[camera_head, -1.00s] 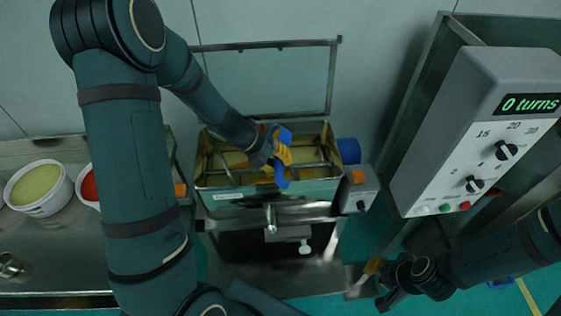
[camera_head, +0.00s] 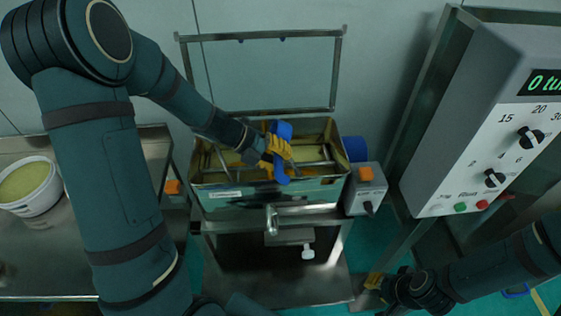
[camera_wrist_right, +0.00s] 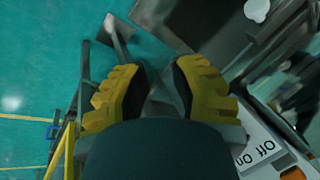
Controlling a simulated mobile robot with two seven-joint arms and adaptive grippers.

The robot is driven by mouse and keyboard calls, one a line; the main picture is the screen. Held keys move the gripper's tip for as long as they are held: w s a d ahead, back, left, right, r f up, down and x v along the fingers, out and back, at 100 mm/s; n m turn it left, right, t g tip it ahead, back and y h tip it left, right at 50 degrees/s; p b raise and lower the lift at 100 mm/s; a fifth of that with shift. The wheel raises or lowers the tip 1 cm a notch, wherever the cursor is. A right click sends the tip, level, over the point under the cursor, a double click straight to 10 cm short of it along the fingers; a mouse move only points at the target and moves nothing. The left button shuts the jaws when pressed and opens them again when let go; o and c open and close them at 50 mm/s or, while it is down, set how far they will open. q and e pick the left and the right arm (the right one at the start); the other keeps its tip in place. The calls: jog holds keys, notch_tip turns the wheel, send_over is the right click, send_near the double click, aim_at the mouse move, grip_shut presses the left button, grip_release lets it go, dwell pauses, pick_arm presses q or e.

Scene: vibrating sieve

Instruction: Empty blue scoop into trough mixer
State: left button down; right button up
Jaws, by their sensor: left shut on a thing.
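The trough mixer (camera_head: 222,200) is an open metal trough with bars inside and yellowish material in it. My left gripper (camera_head: 277,150), with yellow fingers, is over the right half of the trough, shut on the blue scoop (camera_head: 281,130). The scoop looks tilted on edge; its bowl is partly hidden by the fingers, and I cannot tell what is in it. My right gripper (camera_head: 376,281) is low at the right of the mixer stand. In the right wrist view its two yellow fingers (camera_wrist_right: 160,95) stand apart with nothing seen between them.
A grey control box (camera_head: 480,120) with dials and a "0 tu..." display stands at right. A small switch box (camera_head: 364,190) with an orange button sits beside the trough. The raised lid frame (camera_head: 262,37) stands behind it. A white tub (camera_head: 30,188) is on the left metal table (camera_head: 75,245).

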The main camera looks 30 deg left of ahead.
pick_arm(q)
jog(key=shift+a+f+t+h+b, duration=0.15)
jog(key=shift+f+t+h+b, duration=0.15)
jog(key=shift+b, duration=0.25)
jog(key=shift+s+a+h+b, duration=0.15)
jog(key=shift+h+b, duration=0.25)
jog(key=shift+b, duration=0.25)
jog(key=shift+a+f+t+h+b, duration=0.1)
jog(key=shift+f+t+h+b, duration=0.1)
jog(key=shift+t+h+b, duration=0.5)
jog(key=shift+s+r+h+b, duration=0.1)
jog(key=shift+h+b, duration=0.25)
jog(key=shift+h, duration=0.05)
jog(key=shift+a, duration=0.15)
